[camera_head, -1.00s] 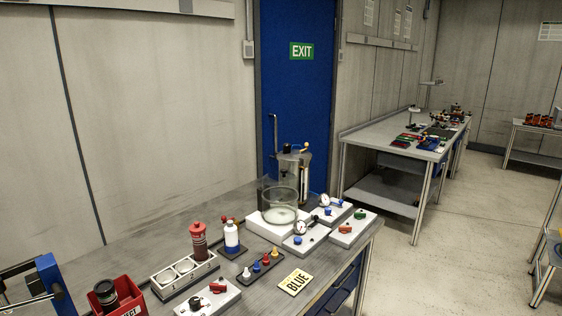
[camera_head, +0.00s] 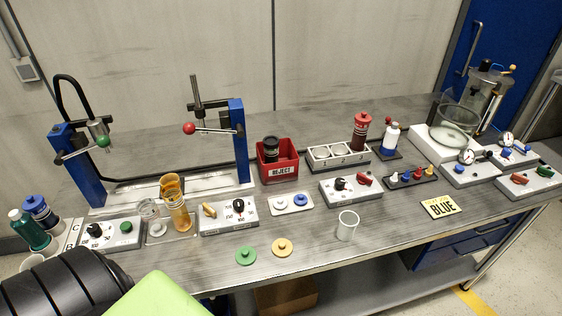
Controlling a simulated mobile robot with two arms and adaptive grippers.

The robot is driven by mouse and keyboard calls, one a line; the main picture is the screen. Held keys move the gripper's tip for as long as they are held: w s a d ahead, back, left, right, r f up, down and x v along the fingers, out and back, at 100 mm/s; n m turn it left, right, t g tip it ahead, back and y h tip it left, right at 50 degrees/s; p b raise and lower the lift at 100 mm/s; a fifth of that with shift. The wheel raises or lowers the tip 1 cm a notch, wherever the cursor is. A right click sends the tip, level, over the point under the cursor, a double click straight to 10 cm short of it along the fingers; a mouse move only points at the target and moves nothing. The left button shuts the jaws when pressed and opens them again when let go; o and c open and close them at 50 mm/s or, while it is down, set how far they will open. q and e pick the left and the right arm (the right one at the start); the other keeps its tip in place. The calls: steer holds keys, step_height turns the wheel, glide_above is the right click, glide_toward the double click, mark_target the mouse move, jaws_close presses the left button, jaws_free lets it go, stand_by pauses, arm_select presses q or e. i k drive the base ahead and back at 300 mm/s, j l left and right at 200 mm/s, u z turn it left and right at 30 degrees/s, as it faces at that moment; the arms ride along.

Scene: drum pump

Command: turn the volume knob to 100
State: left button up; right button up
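A white control box (camera_head: 222,223) stands at the front of the bench, left of the middle. It carries a tan lever (camera_head: 209,209) and a black knob (camera_head: 239,205) with small printed marks around it. The marks are too small to read, so I cannot tell the knob's setting or whether it is the volume knob. Another white box with a black knob (camera_head: 95,230) and a green button is to its left. A third box with a black knob (camera_head: 340,184) and a red switch is to its right. Neither of my grippers is in view.
A clear empty cup (camera_head: 347,225), a green disc (camera_head: 246,256) and a yellow disc (camera_head: 282,247) lie near the front edge. Amber cylinders (camera_head: 178,207) stand left of the lever box. Blue-posted stands (camera_head: 239,140), a red reject bin (camera_head: 289,161) and a pump jar (camera_head: 455,128) are farther back.

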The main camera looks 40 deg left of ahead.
mark_target(94, 230)
steer(key=u, duration=2.5)
